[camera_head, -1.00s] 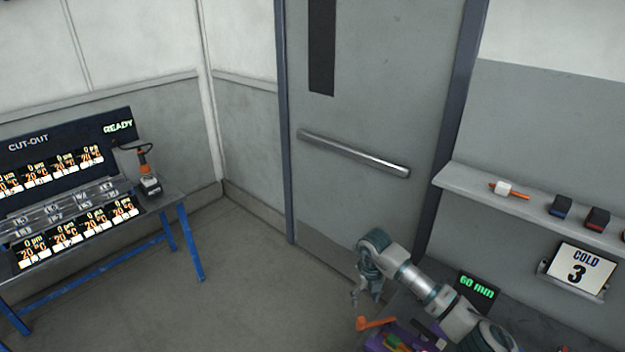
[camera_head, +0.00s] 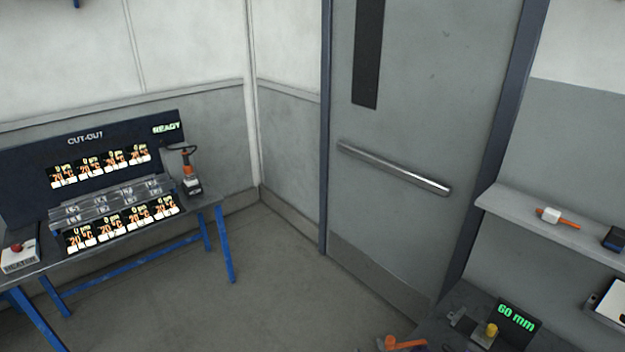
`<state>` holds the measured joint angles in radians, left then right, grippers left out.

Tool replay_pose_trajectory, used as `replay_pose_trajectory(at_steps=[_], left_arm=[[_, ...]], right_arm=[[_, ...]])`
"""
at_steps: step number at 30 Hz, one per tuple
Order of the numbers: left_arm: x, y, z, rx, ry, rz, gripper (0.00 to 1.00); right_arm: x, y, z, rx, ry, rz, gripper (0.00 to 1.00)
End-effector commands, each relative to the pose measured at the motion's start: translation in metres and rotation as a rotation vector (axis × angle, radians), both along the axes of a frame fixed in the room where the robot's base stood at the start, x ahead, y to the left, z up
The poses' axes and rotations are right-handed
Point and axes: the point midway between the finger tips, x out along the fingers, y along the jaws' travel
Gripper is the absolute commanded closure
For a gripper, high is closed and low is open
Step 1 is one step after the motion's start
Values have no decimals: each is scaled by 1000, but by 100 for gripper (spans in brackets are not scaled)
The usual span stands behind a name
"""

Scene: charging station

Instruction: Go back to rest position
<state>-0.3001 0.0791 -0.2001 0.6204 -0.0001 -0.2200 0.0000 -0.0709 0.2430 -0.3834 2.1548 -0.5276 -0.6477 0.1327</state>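Neither of my grippers shows in the head view now, and no part of my arms can be made out clearly. At the lower right, a dark bench (camera_head: 452,318) carries a "60 mm" display (camera_head: 516,317) and a small fixture with a yellow top (camera_head: 488,333). An orange object (camera_head: 405,343) is cut off by the bottom edge beside the bench.
A blue-legged charging table (camera_head: 225,262) with a "CUT-OUT" panel (camera_head: 100,165) stands at the left. A tool (camera_head: 190,176) and a red-button box (camera_head: 18,257) are on it. A grey door (camera_head: 420,120) and a shelf (camera_head: 505,208) are at right. The middle floor is clear.

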Motion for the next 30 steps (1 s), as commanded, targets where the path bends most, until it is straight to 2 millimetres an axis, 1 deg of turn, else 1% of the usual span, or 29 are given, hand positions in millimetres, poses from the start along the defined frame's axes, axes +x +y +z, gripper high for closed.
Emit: replay_pose_trajectory(at_steps=[1, 2, 3, 5, 6, 8, 9, 12, 14, 15, 20, 26, 29, 30], left_arm=[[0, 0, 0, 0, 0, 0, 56], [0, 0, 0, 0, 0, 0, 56], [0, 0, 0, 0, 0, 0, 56], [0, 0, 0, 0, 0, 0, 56], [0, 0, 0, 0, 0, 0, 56], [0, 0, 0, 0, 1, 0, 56], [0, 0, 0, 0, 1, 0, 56], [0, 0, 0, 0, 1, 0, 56], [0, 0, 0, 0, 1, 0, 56], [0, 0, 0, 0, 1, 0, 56], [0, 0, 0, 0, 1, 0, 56], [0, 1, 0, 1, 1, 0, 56], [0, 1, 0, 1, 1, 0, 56], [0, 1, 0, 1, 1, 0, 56]], right_arm=[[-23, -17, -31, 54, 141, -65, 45], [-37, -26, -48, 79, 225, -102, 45], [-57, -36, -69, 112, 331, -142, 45], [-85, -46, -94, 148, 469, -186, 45], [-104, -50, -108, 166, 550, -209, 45], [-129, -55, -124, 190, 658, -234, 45], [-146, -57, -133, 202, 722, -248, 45], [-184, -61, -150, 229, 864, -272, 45], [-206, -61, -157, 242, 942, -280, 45], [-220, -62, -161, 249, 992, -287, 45], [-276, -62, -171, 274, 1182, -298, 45], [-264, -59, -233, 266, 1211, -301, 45], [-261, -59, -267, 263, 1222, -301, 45], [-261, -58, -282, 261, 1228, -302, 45]])
